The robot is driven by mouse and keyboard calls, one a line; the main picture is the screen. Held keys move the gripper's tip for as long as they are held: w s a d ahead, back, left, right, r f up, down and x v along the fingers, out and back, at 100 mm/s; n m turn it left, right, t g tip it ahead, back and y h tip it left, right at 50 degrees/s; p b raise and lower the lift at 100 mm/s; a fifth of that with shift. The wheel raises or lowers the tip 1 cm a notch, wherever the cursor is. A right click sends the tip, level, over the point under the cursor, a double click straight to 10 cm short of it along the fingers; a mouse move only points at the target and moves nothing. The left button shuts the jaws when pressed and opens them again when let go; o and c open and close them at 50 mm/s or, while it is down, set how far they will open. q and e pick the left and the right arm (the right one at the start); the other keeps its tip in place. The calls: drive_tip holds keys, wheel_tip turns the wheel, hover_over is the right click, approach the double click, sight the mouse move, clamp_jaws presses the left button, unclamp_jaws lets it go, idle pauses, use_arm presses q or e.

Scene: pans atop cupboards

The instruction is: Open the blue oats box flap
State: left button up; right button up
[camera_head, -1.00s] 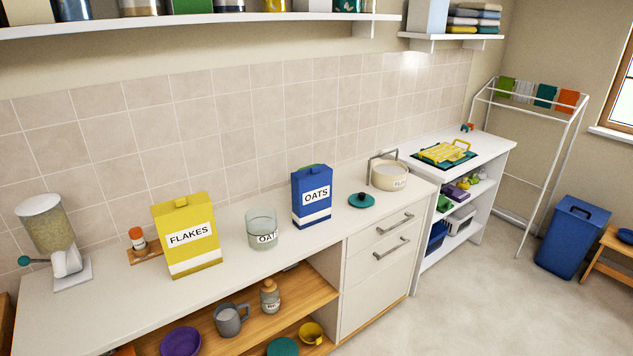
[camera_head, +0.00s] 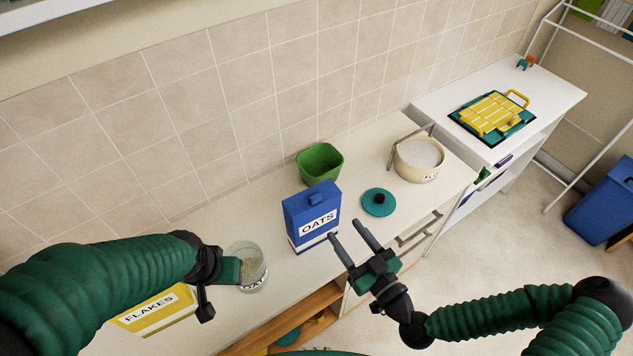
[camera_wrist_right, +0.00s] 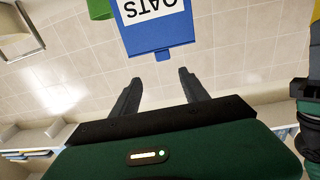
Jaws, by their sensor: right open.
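The blue oats box (camera_head: 312,222) stands upright on the counter, its top looking closed, with a small blue tab (camera_head: 316,198) on it. In the right wrist view the box (camera_wrist_right: 155,28) appears upside down, its top edge and tab just beyond my fingertips. My right gripper (camera_head: 344,230) is open and empty, in front and right of the box, apart from it; its two fingers also show in the wrist view (camera_wrist_right: 157,80). My left gripper (camera_head: 218,286) hangs by the glass jar, left of the box; its fingers are too hidden to read.
The glass jar (camera_head: 252,272) and yellow flakes box (camera_head: 158,314) stand left, partly behind my left arm. Tiled wall (camera_head: 240,90) runs behind.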

sight(310, 194)
drive_tip(key=x, duration=1.5)
drive_tip(key=shift+s+a+b, duration=0.1)
drive_tip(key=shift+a+b, duration=0.3)
drive_tip(key=shift+a, duration=0.05)
drive_tip(key=shift+w+a, duration=0.15)
drive_tip(key=shift+w, duration=0.05)
use_arm(q)
drive_tip(key=shift+s+a+f, duration=0.2)
drive_tip(key=shift+s+f, duration=0.3)
drive_tip(key=shift+f, duration=0.1)
use_arm(e)
drive_tip(key=shift+w+a+f, duration=0.1)
drive_tip(key=shift+w, duration=0.1)
clamp_jaws()
